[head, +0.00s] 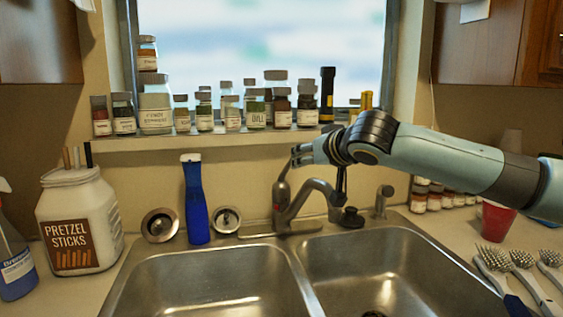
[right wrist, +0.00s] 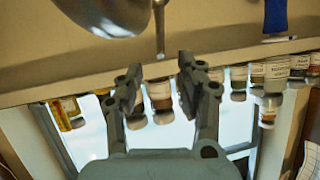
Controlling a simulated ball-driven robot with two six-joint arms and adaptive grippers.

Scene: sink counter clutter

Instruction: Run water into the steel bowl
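No separate steel bowl shows, and I see no water running. A thin upright dark rod rises beside the faucet, just below my right wrist. My right gripper (head: 303,154) is above the spout, in front of the sill. In the right wrist view its fingers (right wrist: 160,72) are apart with nothing clearly held; a slim metal rod (right wrist: 160,30) lies just beyond the tips. My left gripper is not in view.
A blue bottle (head: 196,200) and two sink strainers (head: 160,225) stand behind the left basin. A pretzel sticks jar (head: 78,222) and spray bottle (head: 15,260) are at left. Spice jars (head: 155,112) line the sill. A red cup (head: 496,220) and brushes (head: 523,270) are at right.

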